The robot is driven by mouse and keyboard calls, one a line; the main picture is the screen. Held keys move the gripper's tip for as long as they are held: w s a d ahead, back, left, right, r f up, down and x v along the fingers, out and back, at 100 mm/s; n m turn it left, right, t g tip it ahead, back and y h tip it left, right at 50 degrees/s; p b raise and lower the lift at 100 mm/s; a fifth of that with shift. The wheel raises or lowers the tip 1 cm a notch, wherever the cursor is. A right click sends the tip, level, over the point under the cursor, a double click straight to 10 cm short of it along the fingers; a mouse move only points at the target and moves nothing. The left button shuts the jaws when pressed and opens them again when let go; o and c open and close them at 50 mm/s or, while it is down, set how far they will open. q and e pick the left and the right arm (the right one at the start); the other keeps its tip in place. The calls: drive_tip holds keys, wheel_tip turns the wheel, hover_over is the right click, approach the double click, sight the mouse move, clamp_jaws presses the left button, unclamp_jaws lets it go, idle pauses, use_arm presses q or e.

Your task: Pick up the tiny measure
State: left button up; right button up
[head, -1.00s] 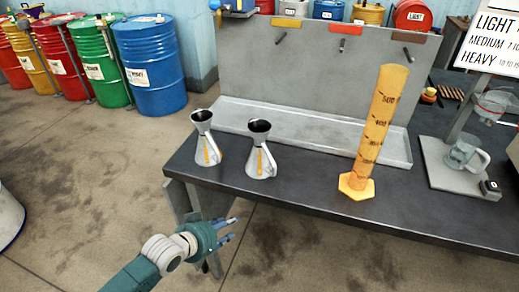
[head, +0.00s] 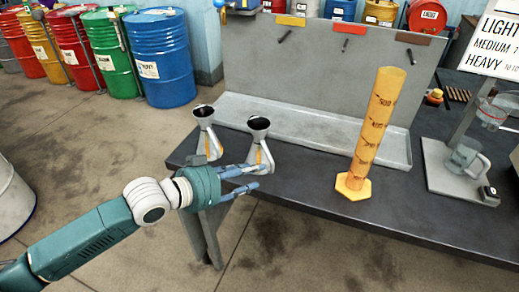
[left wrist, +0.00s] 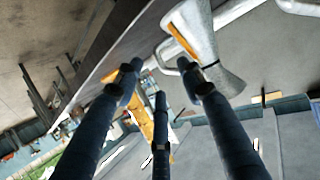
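Two silver measures with flared funnel tops and orange strips stand upright on the dark bench: a left measure (head: 205,135) and a right measure (head: 259,143). They look alike in size, so I cannot tell which is the tiny one. My left gripper (head: 256,178) is open and empty at the bench's front edge, its fingers in front of the right measure's base. In the left wrist view a silver measure (left wrist: 207,42) shows just beyond the spread fingers of the left gripper (left wrist: 160,76). Contact is not clear. My right gripper is out of view.
A tall orange graduated cylinder (head: 372,130) stands to the right on the bench (head: 310,186). A grey tray (head: 305,125) with a back panel lies behind. A glass jug (head: 464,158) on a stand is at far right. Bench between the right measure and cylinder is clear.

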sight(272, 169)
use_arm(q)
drive_tip(key=x, duration=0.3)
drive_tip(key=shift+w+d+f, duration=0.2)
drive_tip(key=shift+w, duration=0.1)
drive_tip(key=shift+w+d+p, duration=0.3)
drive_tip(key=shift+d+p, duration=0.25)
drive_tip(key=x, duration=0.1)
drive_tip(key=p+x, duration=0.1)
drive_tip(key=x, duration=0.1)
drive_tip(key=shift+d+f, duration=0.15)
drive_tip(key=shift+d, duration=0.25)
drive_tip(key=shift+w+d+f, duration=0.2)
drive_tip(key=shift+w, duration=0.05)
drive_tip(key=shift+a, duration=0.1)
drive_tip(key=shift+c, duration=0.8)
clamp_jaws()
drive_tip(key=shift+r, duration=0.15)
